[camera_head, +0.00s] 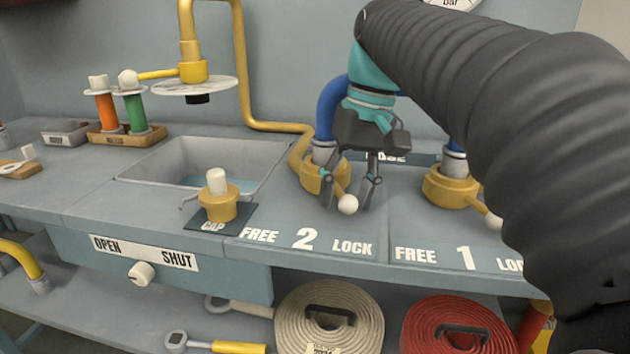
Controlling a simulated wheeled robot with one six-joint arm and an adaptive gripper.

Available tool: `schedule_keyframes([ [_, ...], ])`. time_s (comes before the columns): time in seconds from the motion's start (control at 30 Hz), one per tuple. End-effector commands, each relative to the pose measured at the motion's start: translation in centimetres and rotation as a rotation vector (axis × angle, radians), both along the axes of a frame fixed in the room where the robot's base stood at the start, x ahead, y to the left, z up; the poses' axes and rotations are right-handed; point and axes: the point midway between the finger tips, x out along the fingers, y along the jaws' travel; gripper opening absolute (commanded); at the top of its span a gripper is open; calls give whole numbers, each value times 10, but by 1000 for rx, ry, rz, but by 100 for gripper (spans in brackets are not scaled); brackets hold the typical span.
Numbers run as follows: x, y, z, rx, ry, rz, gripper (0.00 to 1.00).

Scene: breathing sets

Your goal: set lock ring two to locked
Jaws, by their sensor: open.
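Lock ring two (313,177) is a yellow ring around the base of a blue hose fitting, behind the label "FREE 2 LOCK" (305,241). Its lever ends in a white ball knob (348,204), which sits above the label, between the 2 and the word LOCK. My gripper (351,200) points down at the knob with its fingers open, one on each side of it in the picture. I cannot tell whether the fingers touch the knob. My gripper hides part of the ring and the blue hose.
Lock ring one (450,188) stands to the right, partly behind my dark arm. A yellow cap (217,206) with a white knob stands to the left, before a sink (205,160). Coiled hoses, cream (290,320) and red (420,320), lie on the lower shelf.

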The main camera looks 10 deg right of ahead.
Motion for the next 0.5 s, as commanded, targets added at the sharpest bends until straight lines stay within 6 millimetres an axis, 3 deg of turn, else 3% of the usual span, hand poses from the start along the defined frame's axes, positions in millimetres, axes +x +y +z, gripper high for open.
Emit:
schedule_keyframes([
  [0.23,1,2,11,0,-3,4,54],
  [0.5,3,0,55,0,-5,-2,54],
])
